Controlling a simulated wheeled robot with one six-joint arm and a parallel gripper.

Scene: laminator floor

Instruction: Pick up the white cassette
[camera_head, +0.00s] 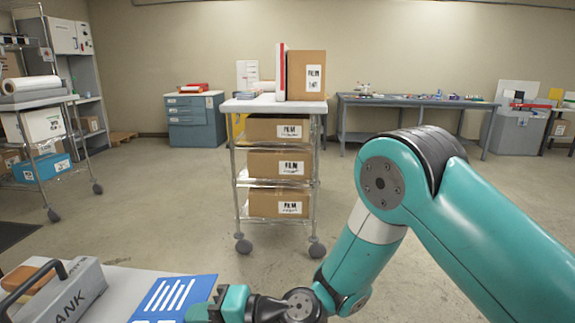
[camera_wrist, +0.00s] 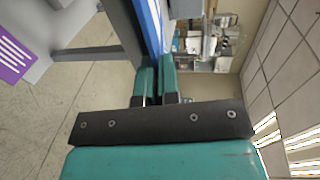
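My gripper (camera_head: 215,306) is low at the bottom of the head view, pointing left, beside a blue sheet with white stripes (camera_head: 172,297). A light grey case with a black handle and the letters "ANK" (camera_head: 78,293) sits at the bottom left, partly cut off by the frame. I cannot tell whether it is the white cassette. No other thing is clearly a white cassette.
A light tabletop (camera_head: 118,284) lies under the case and sheet. A wheeled cart (camera_head: 275,106) with film boxes stands ahead. A long workbench (camera_head: 415,103) is behind it, a wheeled rack (camera_head: 40,104) at left. Open floor lies between.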

